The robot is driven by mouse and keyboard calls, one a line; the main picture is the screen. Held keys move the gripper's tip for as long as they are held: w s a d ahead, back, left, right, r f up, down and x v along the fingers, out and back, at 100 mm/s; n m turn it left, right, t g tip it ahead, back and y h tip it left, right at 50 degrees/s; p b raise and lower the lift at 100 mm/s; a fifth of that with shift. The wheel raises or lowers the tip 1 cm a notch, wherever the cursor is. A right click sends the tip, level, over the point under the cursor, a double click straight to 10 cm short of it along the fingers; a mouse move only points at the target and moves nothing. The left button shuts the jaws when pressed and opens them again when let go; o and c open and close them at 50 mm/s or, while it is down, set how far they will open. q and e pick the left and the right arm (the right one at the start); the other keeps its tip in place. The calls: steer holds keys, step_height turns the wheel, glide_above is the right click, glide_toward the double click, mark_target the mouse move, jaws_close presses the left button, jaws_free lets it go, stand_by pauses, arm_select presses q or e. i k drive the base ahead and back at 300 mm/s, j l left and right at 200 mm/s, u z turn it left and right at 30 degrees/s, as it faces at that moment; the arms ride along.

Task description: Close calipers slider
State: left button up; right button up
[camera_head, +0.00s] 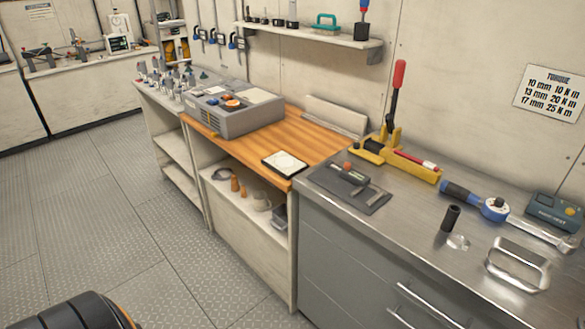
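No calipers can be made out for certain. A small tool (352,174) with a grey-green body and an orange-red knob lies on a dark mat (328,184) on the steel worktop; it may be the calipers, but it is too small to tell how far any slider stands open. A small metal piece (371,198) lies near the mat's right side. Neither of my grippers is in view.
Behind the mat stands a yellow tool with a red-handled lever (398,85). To the right lie a blue-handled torque wrench (494,208), a black socket (451,217), a metal handle (517,263) and a dark green device (554,211).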

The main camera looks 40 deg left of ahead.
mark_target(360, 180)
steer(key=u, duration=0.75)
